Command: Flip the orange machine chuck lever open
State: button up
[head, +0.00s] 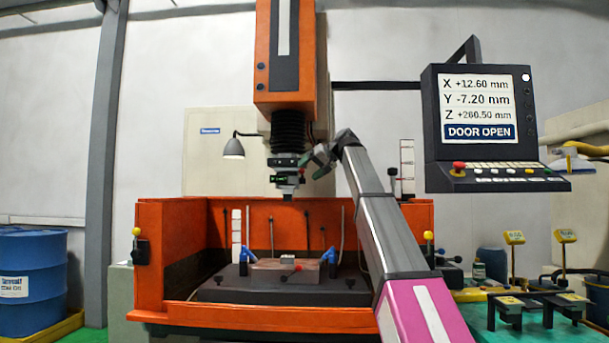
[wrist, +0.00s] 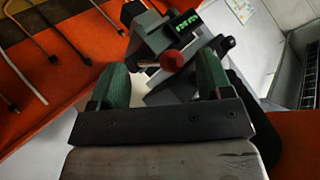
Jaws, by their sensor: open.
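The machine chuck (head: 287,173) hangs under the orange machine head, a dark and grey block with a small green label. It also fills the upper middle of the wrist view (wrist: 150,35). The lever (wrist: 171,60) shows there as a red-orange ball knob with a short metal stem pointing left. My gripper (wrist: 162,65) is open, its two green fingers on either side of the knob. I cannot tell whether either finger touches it. In the head view my gripper (head: 314,160) is at the chuck's right side, and I cannot make out the lever there.
Below is the orange tank (head: 170,250) with a dark work table (head: 225,292), blue clamps (head: 243,256) and a workpiece (head: 265,273). Thin rods stand along the tank's back wall. A control panel (head: 480,125) reading DOOR OPEN hangs to the right. A lamp (head: 234,148) is left of the chuck.

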jog(key=v, duration=0.7)
jog(key=shift+d+r, duration=0.2)
